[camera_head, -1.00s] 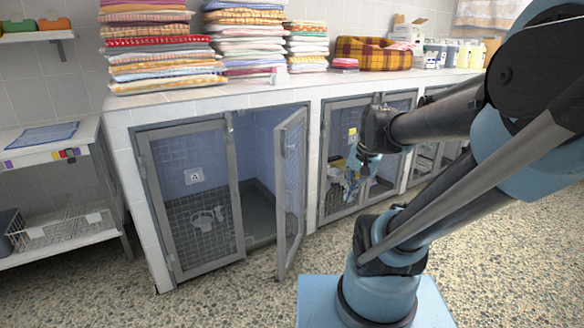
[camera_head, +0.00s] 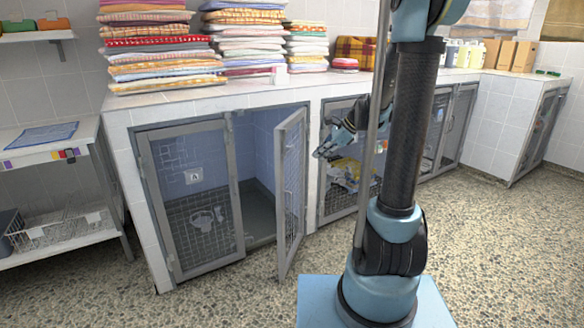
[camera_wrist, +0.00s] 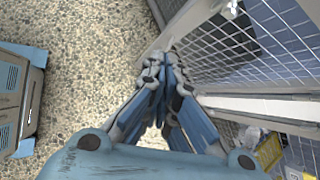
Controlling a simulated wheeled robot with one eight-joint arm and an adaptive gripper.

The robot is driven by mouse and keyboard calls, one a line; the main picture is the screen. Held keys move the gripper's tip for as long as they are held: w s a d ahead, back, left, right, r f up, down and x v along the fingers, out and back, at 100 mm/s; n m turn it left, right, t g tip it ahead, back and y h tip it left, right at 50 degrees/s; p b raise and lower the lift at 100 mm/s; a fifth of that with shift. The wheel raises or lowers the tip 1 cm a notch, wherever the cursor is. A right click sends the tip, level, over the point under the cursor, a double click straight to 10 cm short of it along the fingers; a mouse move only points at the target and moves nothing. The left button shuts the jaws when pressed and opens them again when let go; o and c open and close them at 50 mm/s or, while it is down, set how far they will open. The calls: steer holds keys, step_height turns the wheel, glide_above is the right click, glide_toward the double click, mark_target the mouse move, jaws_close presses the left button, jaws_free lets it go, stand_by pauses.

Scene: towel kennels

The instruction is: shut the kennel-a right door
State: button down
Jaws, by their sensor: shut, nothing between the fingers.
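Kennel-a is the tiled bay with a blue inside and an "A" sign (camera_head: 194,175) on its left door (camera_head: 200,215), which is shut. Its right door (camera_head: 292,185), a grey frame with wire mesh, stands open and swung outward, hinged at its right side. My gripper (camera_head: 320,153) is shut and empty, to the right of the open door, at about its upper half. In the wrist view the closed fingertips (camera_wrist: 163,62) are close to the frame of a mesh panel (camera_wrist: 215,45), which looks like this door. I cannot tell whether they touch it.
Towel stacks (camera_head: 160,50) and a plaid pet bed (camera_head: 353,50) are on the counter (camera_head: 290,85). The neighbouring kennel, right of kennel-a, holds cloths and a yellow item (camera_head: 346,166). A shelf with a wire basket (camera_head: 62,230) stands left. The speckled floor (camera_head: 230,290) in front is clear.

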steer(key=w+a+f+m+y, duration=0.1)
steer(key=w+f+m, duration=0.15)
steer(key=w, duration=0.35)
glide_toward(283, 171)
step_height(283, 171, down, 4)
steer(key=a, duration=0.1)
steer(key=shift+w+a+r+m, duration=0.1)
steer(key=shift+w+a+m, duration=0.1)
steer(key=shift+a, duration=0.25)
steer(key=shift+w+a+r+m, duration=0.1)
steer(key=shift+a+m, duration=0.05)
steer(key=shift+a, duration=0.3)
